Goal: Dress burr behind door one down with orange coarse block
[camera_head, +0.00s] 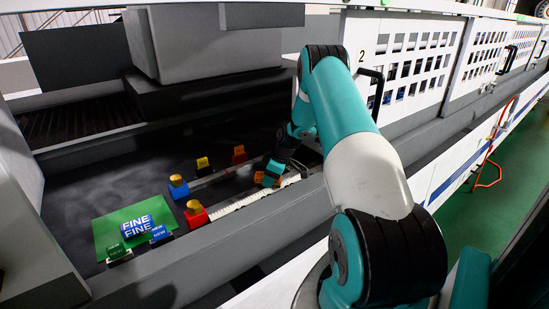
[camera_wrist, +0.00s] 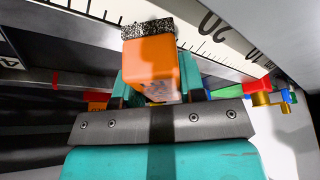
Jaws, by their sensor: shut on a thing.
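My gripper (camera_head: 279,163) is shut on the orange block (camera_head: 268,179), low inside the open bay, beside a white scale strip (camera_head: 250,199). In the wrist view the orange block (camera_wrist: 152,62) sits between the teal fingers of my gripper (camera_wrist: 158,88). Its far end has a dark, speckled, coarse face (camera_wrist: 148,28). This face is close to a white ruler (camera_wrist: 170,38) with black numbers; I cannot tell whether they touch. I cannot make out a burr for certain. The door marked 2 (camera_head: 405,62) is shut, to the right of my arm.
A green mat (camera_head: 103,229) at the bay's left bears a blue FINE block (camera_head: 137,225); small blue (camera_head: 160,235) and green (camera_head: 115,251) NEW blocks lie by it. Red (camera_head: 196,216) and blue (camera_head: 179,189) clamps stand along the bay. A grey machine head (camera_head: 185,42) hangs behind.

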